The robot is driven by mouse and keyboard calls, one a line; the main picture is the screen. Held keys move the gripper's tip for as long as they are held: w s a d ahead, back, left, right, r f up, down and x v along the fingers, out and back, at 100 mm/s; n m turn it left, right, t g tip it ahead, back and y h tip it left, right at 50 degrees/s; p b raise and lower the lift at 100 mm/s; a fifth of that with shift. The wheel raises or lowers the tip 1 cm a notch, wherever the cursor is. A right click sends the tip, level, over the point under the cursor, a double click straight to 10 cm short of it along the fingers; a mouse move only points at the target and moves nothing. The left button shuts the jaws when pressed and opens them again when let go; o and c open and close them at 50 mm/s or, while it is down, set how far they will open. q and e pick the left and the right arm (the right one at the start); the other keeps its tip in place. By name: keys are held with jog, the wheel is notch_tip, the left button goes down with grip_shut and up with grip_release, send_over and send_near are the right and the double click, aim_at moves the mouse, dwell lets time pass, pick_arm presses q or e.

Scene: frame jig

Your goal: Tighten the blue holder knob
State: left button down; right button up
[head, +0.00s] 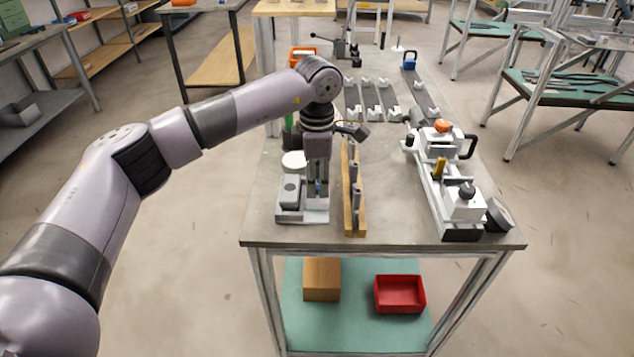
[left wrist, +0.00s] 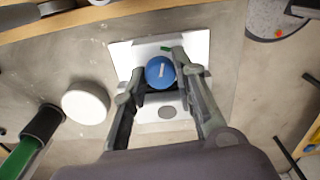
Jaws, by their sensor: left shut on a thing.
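The blue knob (left wrist: 160,72) is a round blue cap with a small pale mark, seen from above in the left wrist view. It sits over the white holder plate (left wrist: 198,45). My left gripper (left wrist: 160,78) points down with its two fingers on either side of the knob, shut on it. In the head view my left gripper (head: 317,185) is low over the white and grey holder (head: 290,212) at the bench's front left. The fingers mostly hide the knob there. My right gripper is not in view.
A wooden rack with grey pins (head: 359,215) stands just right of the holder. A white disc (head: 293,160) and a green-handled tool (left wrist: 22,158) are close by. A white clamp fixture (head: 463,207) stands at the right. Bare bench top lies between rack and fixture.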

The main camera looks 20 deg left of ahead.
aim_at(317, 184)
pick_arm(q)
jog(key=shift+r+m, duration=0.15)
jog(key=shift+m, duration=0.25)
jog(key=c, duration=1.6)
grip_release()
jog(key=shift+o, duration=0.2)
notch_tip(317, 184, up, 12)
